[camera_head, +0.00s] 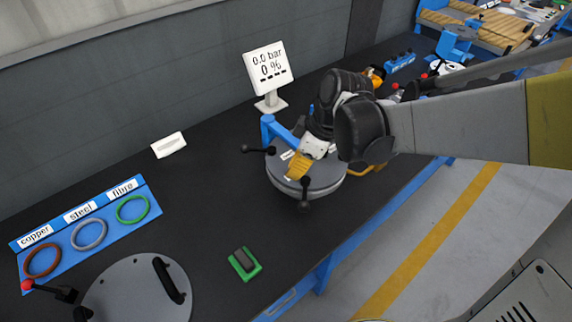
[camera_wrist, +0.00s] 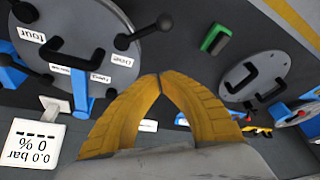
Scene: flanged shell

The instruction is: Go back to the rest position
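My gripper (camera_head: 293,176) has its two yellow fingers just above the flanged shell (camera_head: 327,184), a round grey body with black-knobbed clamps around it, in the middle of the bench. In the wrist view the fingertips (camera_wrist: 160,76) meet in a point with nothing visible between them. The shell's labelled grey top (camera_wrist: 75,30) shows at the upper left of that view. A blue swing arm (camera_head: 281,132) stands at the shell's back left. My wrist and fingers hide part of the shell in the head view. I cannot tell whether the fingers touch it.
A gauge display (camera_head: 266,68) reading 0.0 bar and 0 % stands behind the shell. A blue ring board (camera_head: 68,218) with three rings, a grey lid (camera_head: 120,287) with a black handle and a green block (camera_head: 245,264) lie left and front. Dark bench between them is clear.

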